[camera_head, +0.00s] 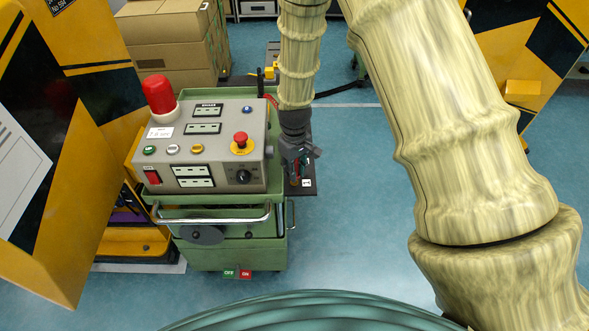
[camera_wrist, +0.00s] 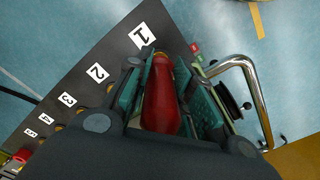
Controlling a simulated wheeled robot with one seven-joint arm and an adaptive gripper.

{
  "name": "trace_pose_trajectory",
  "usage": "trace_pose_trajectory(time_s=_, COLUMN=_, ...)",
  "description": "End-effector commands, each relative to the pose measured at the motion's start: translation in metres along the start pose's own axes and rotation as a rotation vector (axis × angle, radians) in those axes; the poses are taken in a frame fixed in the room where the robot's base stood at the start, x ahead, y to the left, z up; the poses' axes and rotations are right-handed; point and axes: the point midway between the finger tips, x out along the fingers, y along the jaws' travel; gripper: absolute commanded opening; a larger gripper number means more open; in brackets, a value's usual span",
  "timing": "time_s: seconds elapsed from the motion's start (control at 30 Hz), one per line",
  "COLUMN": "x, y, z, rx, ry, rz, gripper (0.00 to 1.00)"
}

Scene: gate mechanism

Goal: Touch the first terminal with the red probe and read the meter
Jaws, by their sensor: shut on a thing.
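My gripper (camera_wrist: 165,72) is shut on the red probe (camera_wrist: 162,100), with a teal finger pad on each side of it. The probe's front end lies beside the white label 1 (camera_wrist: 141,35) on the dark terminal plate (camera_wrist: 112,55). The first terminal is hidden behind the probe and fingers, so I cannot tell whether they touch. In the head view my gripper (camera_head: 299,165) is low over the plate (camera_head: 306,190), right of the green cart. The grey console (camera_head: 222,150) has several display windows; I cannot tell which is the meter, and no reading is legible.
Labels 2 (camera_wrist: 97,73) and 3 (camera_wrist: 67,99) run along the plate. A metal handle (camera_wrist: 250,85) is close on the right. The green cart (camera_head: 235,240) carries a red beacon (camera_head: 158,94) and red stop button (camera_head: 241,138). Striped yellow panels flank the scene; floor is clear right of the cart.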

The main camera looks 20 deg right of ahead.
Motion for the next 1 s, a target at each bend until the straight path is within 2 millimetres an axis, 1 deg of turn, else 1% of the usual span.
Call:
trace_pose_trajectory(time_s=0.03, x=-0.006, y=0.0, z=0.0, rx=0.0, ry=0.0, rz=0.0, gripper=0.0)
trace_pose_trajectory(time_s=0.6, x=-0.039, y=0.0, z=0.0, rx=0.0, ry=0.0, rz=-0.001, gripper=0.0)
trace_pose_trajectory(time_s=1.0, x=-0.04, y=0.0, z=0.0, rx=0.0, ry=0.0, rz=0.0, gripper=0.0)
